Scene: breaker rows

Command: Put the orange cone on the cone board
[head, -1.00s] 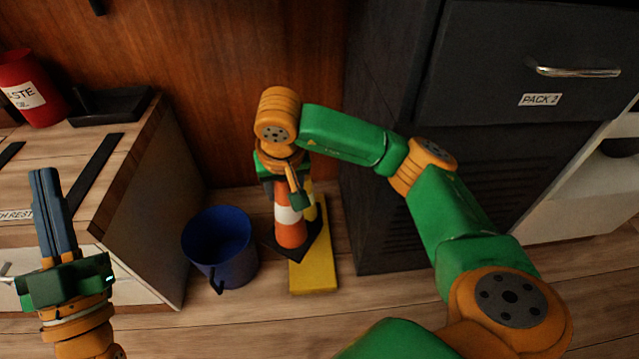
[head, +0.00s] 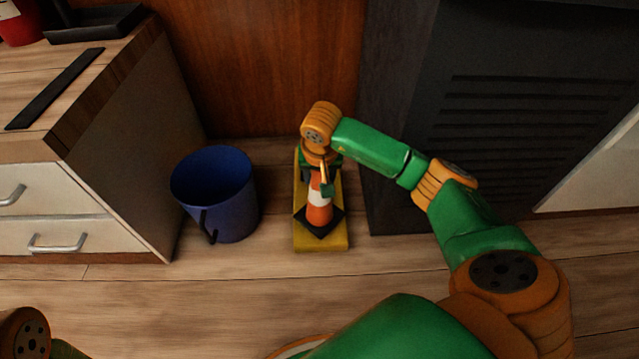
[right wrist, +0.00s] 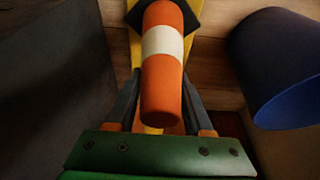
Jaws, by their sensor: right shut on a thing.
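The orange cone (head: 320,214) has a white band and a black square base. My right gripper (head: 321,183) is shut on its upper part from above, and the cone is upright. In the right wrist view, the cone (right wrist: 161,87) sits between the two fingers. The yellow cone board (head: 307,243) lies on the floor below it. The cone's base overlaps the board's near half in the picture; I cannot tell whether it touches the board. The back of the board is partly hidden by my gripper. My left gripper is out of view.
A blue bucket (head: 216,194) stands on the floor just left of the board. A drawer cabinet (head: 120,172) is at the left, and a dark vented cabinet (head: 400,199) is right of the board. The floor in front is clear.

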